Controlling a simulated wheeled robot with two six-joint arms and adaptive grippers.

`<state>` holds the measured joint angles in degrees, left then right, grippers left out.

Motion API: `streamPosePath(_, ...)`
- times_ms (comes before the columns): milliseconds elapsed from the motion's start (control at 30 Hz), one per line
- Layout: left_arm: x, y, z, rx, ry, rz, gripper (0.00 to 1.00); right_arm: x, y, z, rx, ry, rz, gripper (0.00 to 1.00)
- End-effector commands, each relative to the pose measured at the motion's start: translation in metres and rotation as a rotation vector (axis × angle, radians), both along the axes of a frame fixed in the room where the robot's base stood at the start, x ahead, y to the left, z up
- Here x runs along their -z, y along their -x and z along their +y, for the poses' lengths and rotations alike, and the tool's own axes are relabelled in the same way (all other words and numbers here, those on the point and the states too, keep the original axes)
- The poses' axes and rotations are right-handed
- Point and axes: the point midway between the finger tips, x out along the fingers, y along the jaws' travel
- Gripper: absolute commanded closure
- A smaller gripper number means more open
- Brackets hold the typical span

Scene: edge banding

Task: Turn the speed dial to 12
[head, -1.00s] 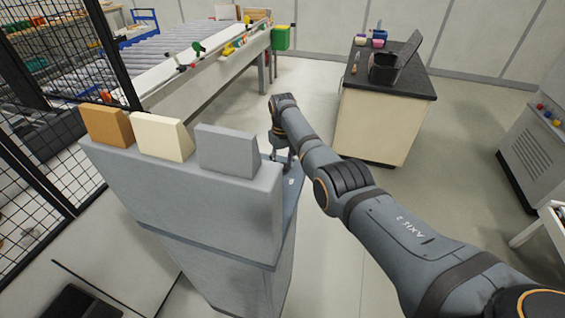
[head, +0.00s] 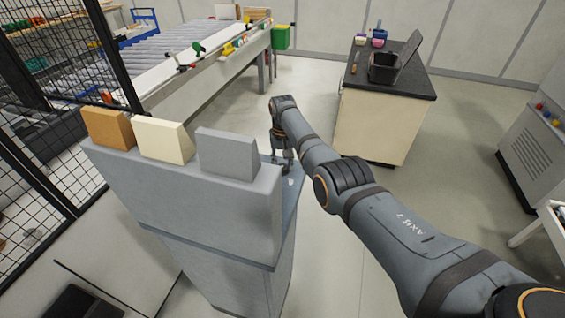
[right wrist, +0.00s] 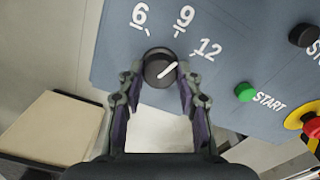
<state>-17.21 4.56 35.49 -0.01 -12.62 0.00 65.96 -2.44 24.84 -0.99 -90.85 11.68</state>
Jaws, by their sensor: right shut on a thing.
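The speed dial (right wrist: 160,67) is a round dark knob with a white pointer line on a blue-grey panel (right wrist: 115,60). White numbers 6, 9 and 12 (right wrist: 209,49) stand around it, each with a tick. The pointer slants up and right, toward the 12 side; whether it lines up exactly with the 12 tick I cannot tell. My right gripper (right wrist: 160,80) is shut on the dial, a finger on each side. In the head view my right gripper (head: 282,158) is partly hidden behind the grey cabinet (head: 185,200). My left gripper is not in view.
Right of the dial are a green START button (right wrist: 245,92), a black knob (right wrist: 303,36) and a red button (right wrist: 312,126) on yellow. Orange, cream and grey blocks (head: 226,153) stand on the cabinet. A black-topped table (head: 385,95) stands beyond my arm, with open floor between.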

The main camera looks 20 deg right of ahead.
Motion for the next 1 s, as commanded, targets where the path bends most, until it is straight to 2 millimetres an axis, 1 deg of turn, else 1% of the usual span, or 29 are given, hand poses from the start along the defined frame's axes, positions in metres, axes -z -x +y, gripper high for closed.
streamPosePath(300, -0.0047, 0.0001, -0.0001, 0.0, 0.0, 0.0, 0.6, -0.0015, -0.0002, -0.0003, 0.249, 0.001, -0.001, 0.97)
streamPosePath(500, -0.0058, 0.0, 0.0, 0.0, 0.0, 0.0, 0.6, -0.0016, -0.0007, -0.0002, 0.357, 0.001, -0.002, 0.97)
streamPosePath(733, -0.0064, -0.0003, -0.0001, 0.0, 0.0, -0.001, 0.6, -0.0016, -0.001, -0.0002, 0.426, 0.0, -0.003, 0.97)
streamPosePath(1000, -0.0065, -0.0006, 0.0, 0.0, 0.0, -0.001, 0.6, -0.0017, -0.0011, -0.0001, 0.446, 0.0, -0.003, 0.97)
